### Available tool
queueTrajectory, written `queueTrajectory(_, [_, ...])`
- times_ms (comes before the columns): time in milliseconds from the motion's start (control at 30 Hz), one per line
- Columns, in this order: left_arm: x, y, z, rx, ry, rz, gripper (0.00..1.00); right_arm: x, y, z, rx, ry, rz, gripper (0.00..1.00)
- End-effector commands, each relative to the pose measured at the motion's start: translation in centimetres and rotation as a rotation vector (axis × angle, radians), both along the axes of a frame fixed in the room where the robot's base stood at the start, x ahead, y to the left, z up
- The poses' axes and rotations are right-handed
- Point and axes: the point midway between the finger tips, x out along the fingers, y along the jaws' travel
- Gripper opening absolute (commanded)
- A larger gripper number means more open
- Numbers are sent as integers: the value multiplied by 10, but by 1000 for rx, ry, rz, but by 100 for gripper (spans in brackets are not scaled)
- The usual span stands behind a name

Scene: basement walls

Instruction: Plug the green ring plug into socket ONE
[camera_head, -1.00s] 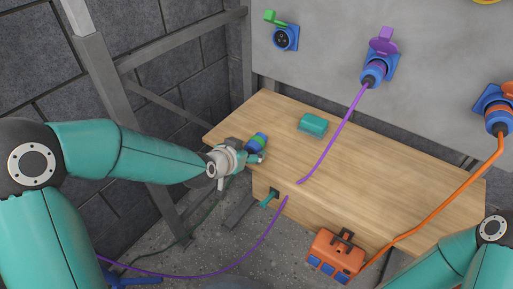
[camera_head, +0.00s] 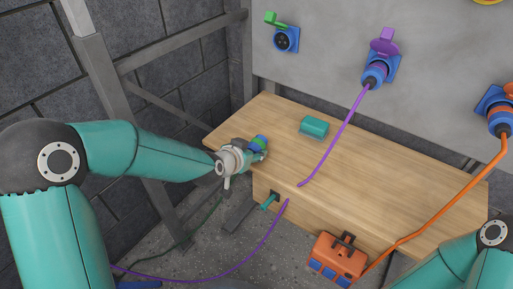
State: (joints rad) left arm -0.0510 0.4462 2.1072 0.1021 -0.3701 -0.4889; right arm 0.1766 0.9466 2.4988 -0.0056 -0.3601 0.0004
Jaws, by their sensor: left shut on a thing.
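The green ring plug (camera_head: 259,142) is blue with a green band and shows at the left end of the wooden bench. My left gripper (camera_head: 257,153) is shut on it, with the fingers partly hiding its lower side. Its dark cable (camera_head: 207,217) hangs down to the left of the bench. A blue socket (camera_head: 286,39) with a raised green lid is on the grey panel above, empty, with dark holes showing. No number is readable, so I cannot tell which socket is ONE. My right arm enters at the lower right; its gripper is out of view.
A purple-ringed plug (camera_head: 374,72) and an orange-ringed plug (camera_head: 499,118) sit in other panel sockets. The purple cable (camera_head: 335,140) crosses the bench (camera_head: 390,180). A teal box (camera_head: 314,126) lies on it. An orange socket box (camera_head: 337,259) is at the front. A metal frame (camera_head: 115,110) stands left.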

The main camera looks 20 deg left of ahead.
Motion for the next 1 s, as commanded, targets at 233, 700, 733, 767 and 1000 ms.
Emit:
queueTrajectory(233, [0,0,3,0,1,0,6,0,0,3,0,0,0,0])
queueTrajectory(700, [0,0,32,0,0,0,6,0,0,27,0,0,0,0])
queueTrajectory(733, [0,0,33,0,0,0,6,0,0,28,0,0,0,0])
queueTrajectory(767, [0,0,35,0,0,0,6,0,0,30,0,0,0,0])
queueTrajectory(1000, [0,0,50,1,-1,-1,6,0,0,42,0,0,0,0])
